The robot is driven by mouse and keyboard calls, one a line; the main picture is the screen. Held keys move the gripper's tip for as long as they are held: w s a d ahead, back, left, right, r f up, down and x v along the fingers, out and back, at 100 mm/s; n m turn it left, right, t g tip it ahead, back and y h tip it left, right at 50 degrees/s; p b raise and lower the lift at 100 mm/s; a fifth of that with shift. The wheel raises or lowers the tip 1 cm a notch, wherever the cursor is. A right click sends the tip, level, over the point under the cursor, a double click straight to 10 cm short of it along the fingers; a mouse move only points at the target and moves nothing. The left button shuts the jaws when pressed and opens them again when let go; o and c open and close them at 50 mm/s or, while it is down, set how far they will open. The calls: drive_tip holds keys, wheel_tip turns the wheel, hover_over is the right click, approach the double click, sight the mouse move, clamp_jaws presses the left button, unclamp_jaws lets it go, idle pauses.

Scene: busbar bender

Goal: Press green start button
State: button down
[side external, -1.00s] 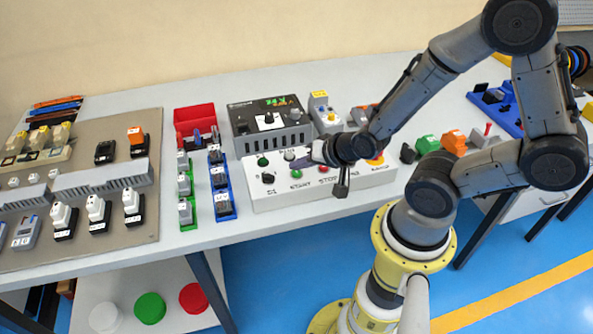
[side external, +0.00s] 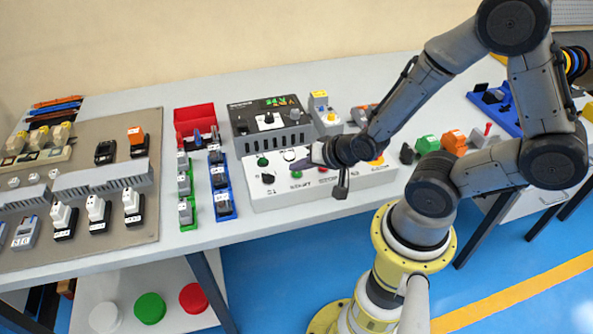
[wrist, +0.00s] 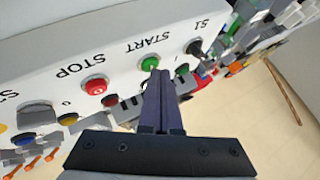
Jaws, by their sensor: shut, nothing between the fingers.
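The green start button (side external: 296,174) sits on the front row of the white control box (side external: 262,199). In the wrist view the green button (wrist: 149,63) is beside the word START, right at the end of the fingers. My gripper (side external: 293,166) is shut and empty, its dark fingers pressed together. In the wrist view my fingertips (wrist: 158,73) overlap the near edge of the button. I cannot tell whether they touch it or are just short of it.
The red STOP button (wrist: 95,86) lies left of START in the wrist view, and a black S1 knob (wrist: 193,47) lies right. Another green button (side external: 262,161) is farther back on the box. Blue (side external: 222,188) and green racks stand left of it.

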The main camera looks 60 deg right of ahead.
drive_tip(key=shift+r, duration=0.7)
drive_tip(key=shift+r, duration=0.1)
wheel_tip(320, 180, up, 5)
drive_tip(key=shift+f, duration=0.1)
idle(0.8)
wheel_tip(320, 180, up, 6)
drive_tip(key=t, duration=0.2)
hover_over(300, 178)
drive_tip(key=w+a, duration=0.1)
drive_tip(key=w, duration=0.1)
drive_tip(key=s+a+r+n+y, duration=0.25)
drive_tip(key=r+n, duration=0.25)
drive_tip(key=r, duration=0.3)
drive_tip(key=s+n+g+h, duration=0.1)
drive_tip(key=s+n+g, duration=0.4)
drive_tip(key=s, duration=0.6)
drive_tip(key=shift+s+a+f+n, duration=0.2)
drive_tip(key=shift+s+f+n, duration=0.15)
drive_tip(key=shift+f+n, duration=0.1)
